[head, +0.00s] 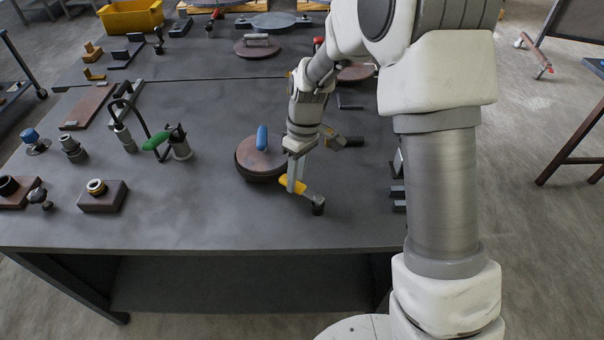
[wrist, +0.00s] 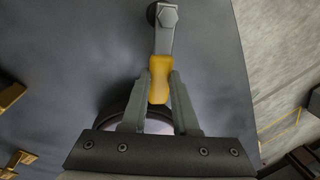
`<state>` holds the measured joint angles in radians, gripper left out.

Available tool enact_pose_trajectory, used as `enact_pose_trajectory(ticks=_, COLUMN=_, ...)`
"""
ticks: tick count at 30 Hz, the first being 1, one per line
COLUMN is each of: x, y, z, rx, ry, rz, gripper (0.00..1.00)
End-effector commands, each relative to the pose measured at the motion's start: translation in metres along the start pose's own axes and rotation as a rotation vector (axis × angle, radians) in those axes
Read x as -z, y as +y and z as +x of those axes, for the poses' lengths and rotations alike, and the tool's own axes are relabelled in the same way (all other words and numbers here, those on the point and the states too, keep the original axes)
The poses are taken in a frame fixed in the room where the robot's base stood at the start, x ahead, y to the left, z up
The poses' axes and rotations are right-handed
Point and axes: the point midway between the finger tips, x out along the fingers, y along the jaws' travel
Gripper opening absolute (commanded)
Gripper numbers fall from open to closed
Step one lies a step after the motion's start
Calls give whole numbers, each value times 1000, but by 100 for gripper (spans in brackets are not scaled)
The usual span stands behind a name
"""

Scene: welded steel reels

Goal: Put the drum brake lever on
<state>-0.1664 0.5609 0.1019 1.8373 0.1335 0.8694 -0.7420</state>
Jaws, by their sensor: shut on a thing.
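The brake lever (head: 306,193) has a yellow grip and a grey arm ending at a dark round pivot (head: 318,208) near the table's front edge. It also shows in the wrist view (wrist: 163,42), running up from the jaws to a hex-headed pivot. My gripper (head: 294,177) is shut on the yellow grip, one finger on each side; the wrist view shows both fingers (wrist: 160,88). Left of it is a brown-topped round drum (head: 254,165) with an upright blue handle (head: 262,138). The lever's grip end is close to the drum's rim; I cannot tell whether they touch.
A dark block with a yellowish part (head: 345,142) lies behind my gripper. Left on the table (head: 200,220) are a green-handled device (head: 170,143), a brown block with a brass ring (head: 102,196) and several fittings. The front middle of the table is clear.

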Motion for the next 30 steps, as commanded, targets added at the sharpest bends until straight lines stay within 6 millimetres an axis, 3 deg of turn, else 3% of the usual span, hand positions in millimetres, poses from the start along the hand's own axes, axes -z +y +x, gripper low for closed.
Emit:
enact_pose_trajectory(ticks=12, x=-1, y=-17, z=2, rx=-1, ry=-51, rz=-260, gripper=0)
enact_pose_trajectory(ticks=30, x=-2, y=-22, z=4, rx=0, ry=-66, rz=-332, gripper=0)
